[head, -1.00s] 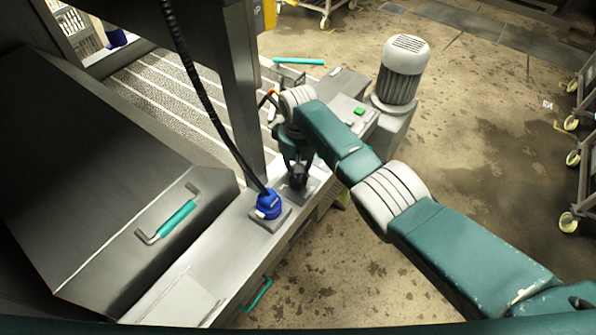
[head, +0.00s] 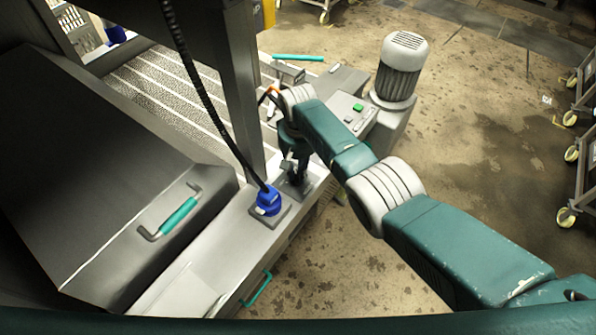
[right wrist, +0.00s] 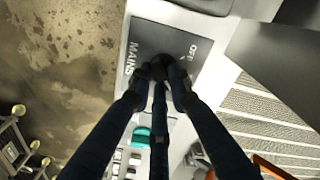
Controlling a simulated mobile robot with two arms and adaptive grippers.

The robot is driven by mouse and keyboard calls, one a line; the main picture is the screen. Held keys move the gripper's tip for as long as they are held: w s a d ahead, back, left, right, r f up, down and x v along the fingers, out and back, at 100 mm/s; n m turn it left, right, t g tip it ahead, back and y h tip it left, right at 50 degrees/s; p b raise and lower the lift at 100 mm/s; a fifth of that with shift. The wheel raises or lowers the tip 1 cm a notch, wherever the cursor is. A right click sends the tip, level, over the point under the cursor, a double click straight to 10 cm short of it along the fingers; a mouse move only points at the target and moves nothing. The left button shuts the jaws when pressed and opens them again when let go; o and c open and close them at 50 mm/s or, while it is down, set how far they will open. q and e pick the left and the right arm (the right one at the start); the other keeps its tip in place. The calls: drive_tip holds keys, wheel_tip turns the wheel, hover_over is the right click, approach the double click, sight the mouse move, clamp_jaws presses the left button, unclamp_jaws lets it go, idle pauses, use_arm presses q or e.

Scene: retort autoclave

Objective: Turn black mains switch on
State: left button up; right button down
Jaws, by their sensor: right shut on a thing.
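The black mains switch (right wrist: 160,67) sits on a dark square plate (right wrist: 153,40) lettered "MAINS" and "OFF" in the right wrist view. My right gripper (right wrist: 160,88) is shut on the switch, its dark fingers around it and hiding much of it. Which way the switch points cannot be made out. In the head view the right gripper (head: 294,172) reaches down onto the plate (head: 309,187), which lies on the machine's metal ledge. My left gripper is not in view.
A blue connector (head: 267,202) with a black hose stands on the ledge just left of the plate. A lid with a teal handle (head: 178,217) is at left. A green button (head: 358,107) and a grey motor (head: 402,66) are beyond my right arm. Open floor lies at right.

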sight(298, 175)
drive_tip(key=shift+w+r, duration=0.1)
drive_tip(key=c, duration=1.6)
unclamp_jaws()
drive_tip(key=shift+c, duration=0.2)
drive_tip(key=shift+o, duration=0.3)
wheel_tip(298, 175, up, 12)
